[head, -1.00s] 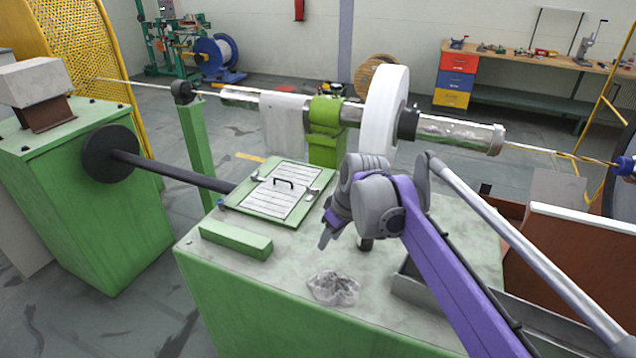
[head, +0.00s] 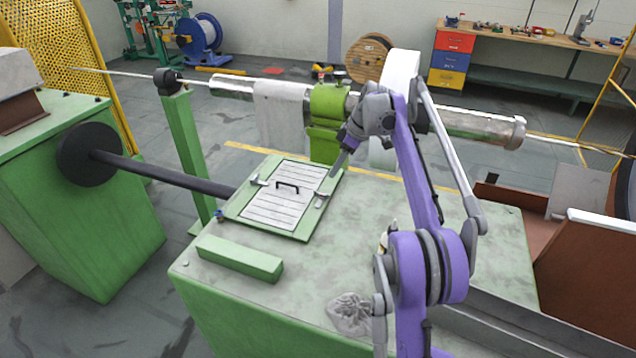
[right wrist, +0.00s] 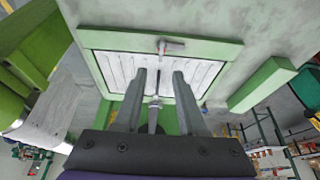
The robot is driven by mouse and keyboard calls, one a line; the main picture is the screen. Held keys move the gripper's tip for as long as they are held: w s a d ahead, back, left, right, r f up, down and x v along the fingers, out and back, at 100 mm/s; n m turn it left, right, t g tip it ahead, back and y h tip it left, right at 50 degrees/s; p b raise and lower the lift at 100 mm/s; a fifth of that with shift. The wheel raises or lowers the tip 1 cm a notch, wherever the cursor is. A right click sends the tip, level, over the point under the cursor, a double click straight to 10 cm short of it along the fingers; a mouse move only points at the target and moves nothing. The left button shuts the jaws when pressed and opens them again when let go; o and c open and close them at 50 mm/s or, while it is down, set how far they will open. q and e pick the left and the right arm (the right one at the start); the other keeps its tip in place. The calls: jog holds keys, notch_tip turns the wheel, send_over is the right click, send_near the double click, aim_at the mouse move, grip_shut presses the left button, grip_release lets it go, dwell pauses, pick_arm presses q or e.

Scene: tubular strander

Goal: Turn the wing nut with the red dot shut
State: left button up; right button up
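A slatted hatch cover (head: 264,210) in a green frame lies on top of the green cabinet, with a dark handle (head: 287,187) in its middle. One wing nut (head: 321,197) sits at its right edge and another (head: 258,180) at its left edge. In the right wrist view the far wing nut (right wrist: 168,46) shows a small reddish mark; the near one (right wrist: 153,116) shows between the fingers. My right gripper (head: 337,170) is open and empty, above the hatch's right edge; its fingers also show apart in the right wrist view (right wrist: 162,82). My left gripper is out of view.
A green block (head: 240,259) and a crumpled clear bag (head: 350,312) lie on the cabinet top. A green clamp (head: 327,122) and the strander tube (head: 480,125) stand behind the hatch. The cabinet top right of the hatch is bare.

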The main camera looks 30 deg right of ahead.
aim_at(324, 192)
jog(key=b+x, duration=0.1)
jog(key=x, duration=0.9)
jog(key=shift+s, duration=0.15)
grip_shut()
